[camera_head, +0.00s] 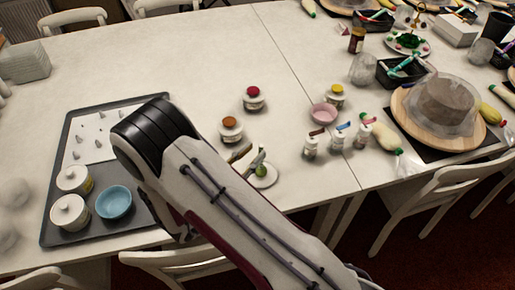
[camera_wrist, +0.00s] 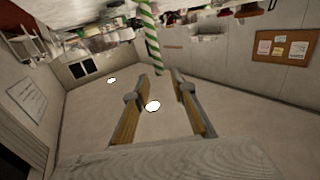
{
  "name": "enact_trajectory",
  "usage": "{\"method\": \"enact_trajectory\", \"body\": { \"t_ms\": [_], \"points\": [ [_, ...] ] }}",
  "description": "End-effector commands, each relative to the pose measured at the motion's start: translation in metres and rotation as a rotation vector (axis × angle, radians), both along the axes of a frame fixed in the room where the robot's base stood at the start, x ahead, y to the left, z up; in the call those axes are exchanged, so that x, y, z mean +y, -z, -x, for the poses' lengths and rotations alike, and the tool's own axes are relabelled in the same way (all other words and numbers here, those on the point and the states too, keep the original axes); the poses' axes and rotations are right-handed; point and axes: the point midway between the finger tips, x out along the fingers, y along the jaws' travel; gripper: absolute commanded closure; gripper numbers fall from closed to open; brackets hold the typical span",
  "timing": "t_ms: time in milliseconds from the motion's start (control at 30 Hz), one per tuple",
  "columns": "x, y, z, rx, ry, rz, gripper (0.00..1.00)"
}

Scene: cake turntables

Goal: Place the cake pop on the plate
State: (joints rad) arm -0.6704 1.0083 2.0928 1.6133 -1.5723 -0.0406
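In the head view, a small white plate (camera_head: 266,181) lies near the front table edge, beside my forearm. A green ball (camera_head: 261,170), apparently the cake pop, shows on or just above it; contact is unclear. My gripper (camera_head: 248,153) is mostly hidden behind my arm, with only finger parts showing by the plate. In the wrist view, my gripper (camera_wrist: 160,76) has its two fingers apart. A green-and-white striped stick (camera_wrist: 150,40) comes down from the top edge and ends between the fingertips, with gaps on both sides. The ball is outside that view.
Jars (camera_head: 230,130) and a pink bowl (camera_head: 323,113) stand behind the plate, with small bottles (camera_head: 311,146) to its right. A grey tray (camera_head: 57,222) with lidded pots and a blue bowl (camera_head: 113,202) is at left. A turntable (camera_head: 401,104) stands at right.

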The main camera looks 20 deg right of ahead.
Motion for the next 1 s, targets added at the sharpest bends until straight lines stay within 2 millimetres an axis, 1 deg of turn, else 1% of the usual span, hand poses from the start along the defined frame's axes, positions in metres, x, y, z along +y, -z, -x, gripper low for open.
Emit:
{"method": "enact_trajectory", "body": {
  "t_ms": [33, 300, 533, 733, 1000],
  "points": [
    [0.006, 0.000, 0.004, 0.000, -0.003, 0.000, 0.75],
    [0.033, 0.000, 0.022, -0.001, -0.003, -0.001, 0.75],
    [0.051, 0.000, 0.036, -0.001, -0.002, -0.001, 0.75],
    [0.060, 0.000, 0.043, 0.000, -0.001, 0.000, 0.75],
    [0.061, 0.000, 0.045, 0.000, 0.000, 0.000, 0.75]
  ]
}}
